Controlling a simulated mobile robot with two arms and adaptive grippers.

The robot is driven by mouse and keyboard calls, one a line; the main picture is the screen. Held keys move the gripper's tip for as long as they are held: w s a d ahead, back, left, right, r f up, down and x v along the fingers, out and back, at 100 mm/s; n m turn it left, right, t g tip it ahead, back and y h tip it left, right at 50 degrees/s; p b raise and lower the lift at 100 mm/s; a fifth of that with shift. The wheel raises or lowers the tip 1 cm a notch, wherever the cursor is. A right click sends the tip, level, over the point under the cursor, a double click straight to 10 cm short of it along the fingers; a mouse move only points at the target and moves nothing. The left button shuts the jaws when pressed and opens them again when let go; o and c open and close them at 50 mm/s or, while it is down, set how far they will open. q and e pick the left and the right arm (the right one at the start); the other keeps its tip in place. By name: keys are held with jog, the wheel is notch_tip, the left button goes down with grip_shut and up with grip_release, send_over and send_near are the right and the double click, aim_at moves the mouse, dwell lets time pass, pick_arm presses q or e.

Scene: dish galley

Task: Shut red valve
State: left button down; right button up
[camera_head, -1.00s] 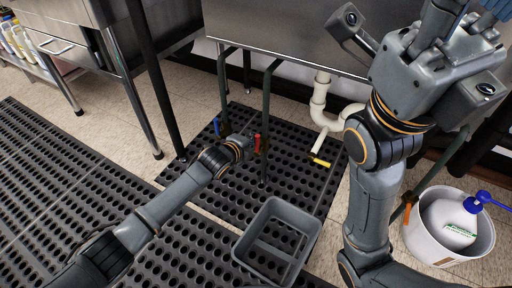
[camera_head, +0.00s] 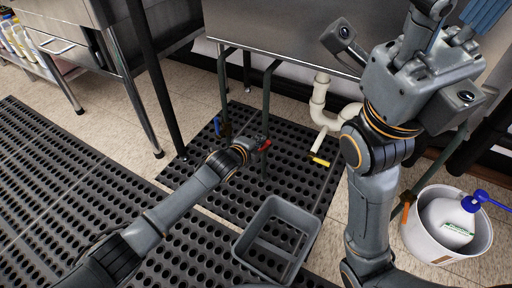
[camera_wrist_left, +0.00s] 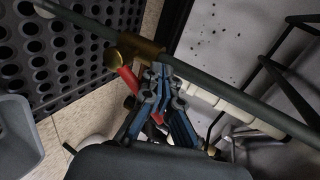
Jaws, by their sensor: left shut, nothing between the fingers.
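The red valve handle (camera_head: 265,145) sits on a dark green pipe under the steel sink, and in the head view it slants close to level. In the left wrist view the red handle (camera_wrist_left: 129,77) slopes down from a brass fitting (camera_wrist_left: 138,52) on the pipe. My left gripper (camera_head: 256,144) is right beside the handle and partly covers the valve. In the left wrist view its blue fingers (camera_wrist_left: 160,90) are together with nothing held, close to the handle; whether they touch it is unclear. My right gripper (camera_head: 484,14) is high at the right, its fingers partly out of frame.
A blue-handled valve (camera_head: 218,126) is on the pipe to the left, and a yellow handle (camera_head: 319,160) lies to the right near the white drain pipe (camera_head: 320,105). A grey bin (camera_head: 262,262) stands on the black mat. A white bucket (camera_head: 420,240) holds a blue-capped jug (camera_head: 447,222).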

pick_arm(q)
jog(key=shift+d, duration=0.1)
jog(key=shift+s+d+f, duration=0.15)
jog(key=shift+s+d, duration=0.25)
jog(key=shift+d, duration=0.15)
jog(key=shift+s+d+f, duration=0.1)
jog(key=shift+s+d, duration=0.05)
jog(key=shift+d, duration=0.05)
jog(key=shift+s+d+f, duration=0.45)
jog(key=shift+d+f, duration=0.2)
